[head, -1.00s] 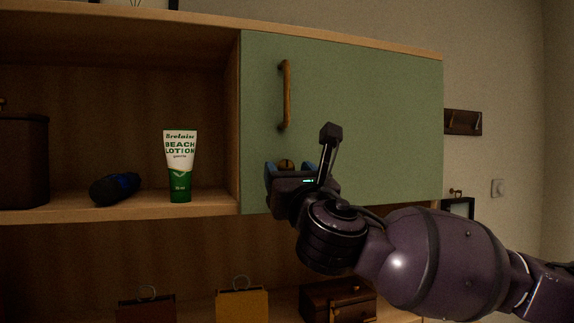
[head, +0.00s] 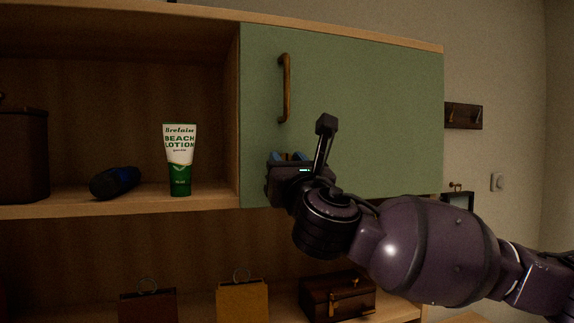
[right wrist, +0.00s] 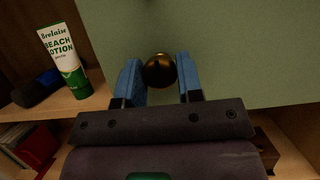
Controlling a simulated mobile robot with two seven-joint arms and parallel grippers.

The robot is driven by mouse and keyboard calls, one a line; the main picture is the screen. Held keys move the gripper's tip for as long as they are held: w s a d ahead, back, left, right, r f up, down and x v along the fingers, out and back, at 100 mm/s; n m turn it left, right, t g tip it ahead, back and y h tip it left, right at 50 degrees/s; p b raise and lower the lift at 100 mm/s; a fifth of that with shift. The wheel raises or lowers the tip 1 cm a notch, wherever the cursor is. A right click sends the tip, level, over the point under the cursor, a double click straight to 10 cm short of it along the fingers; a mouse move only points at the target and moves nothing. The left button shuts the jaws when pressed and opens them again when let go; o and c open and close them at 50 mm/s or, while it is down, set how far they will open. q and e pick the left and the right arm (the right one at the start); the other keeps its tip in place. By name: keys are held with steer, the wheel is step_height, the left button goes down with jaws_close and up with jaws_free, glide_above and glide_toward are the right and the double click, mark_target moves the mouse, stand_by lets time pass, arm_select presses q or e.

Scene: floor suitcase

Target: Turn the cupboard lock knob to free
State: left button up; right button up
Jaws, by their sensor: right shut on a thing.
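The cupboard has a green door (head: 365,110) with a wooden bar handle (head: 286,88), and the door is closed. The round brass lock knob (right wrist: 159,70) sits low on the door in the right wrist view, between the two blue fingers of my right gripper (right wrist: 160,78). My right gripper (head: 290,157) is shut on the knob, one finger on each side. In the head view the gripper mostly hides the knob. My left gripper is not in view.
On the open shelf left of the door stand a lotion tube (head: 180,160), a dark blue rolled item (head: 115,183) and a dark canister (head: 22,155). Below are a yellow bag (head: 242,301) and a brown box (head: 338,296). A hook rack (head: 463,116) hangs on the wall.

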steer(key=shift+m, duration=0.4)
steer(key=m+g+h, duration=0.1)
steer(key=m+h, duration=0.2)
steer(key=m, duration=0.4)
steer(key=m+g+h, duration=0.1)
steer(key=m+h, duration=0.1)
steer(key=m, duration=0.5)
steer(key=m+g+h, duration=0.1)
steer(key=m+h, duration=0.2)
steer(key=m, duration=0.4)
steer(key=shift+a+r+h, duration=0.15)
steer(key=shift+r+h, duration=0.05)
steer(key=shift+h, duration=0.1)
steer(key=shift+m+p, duration=0.3)
steer(key=o, duration=0.9)
steer(key=shift+s, duration=0.1)
steer(key=s, duration=0.3)
steer(key=s+b, duration=0.1)
steer(key=s, duration=0.3)
steer(key=s+a+b, duration=0.1)
steer(key=s, duration=0.2)
steer(key=shift+s, duration=0.35)
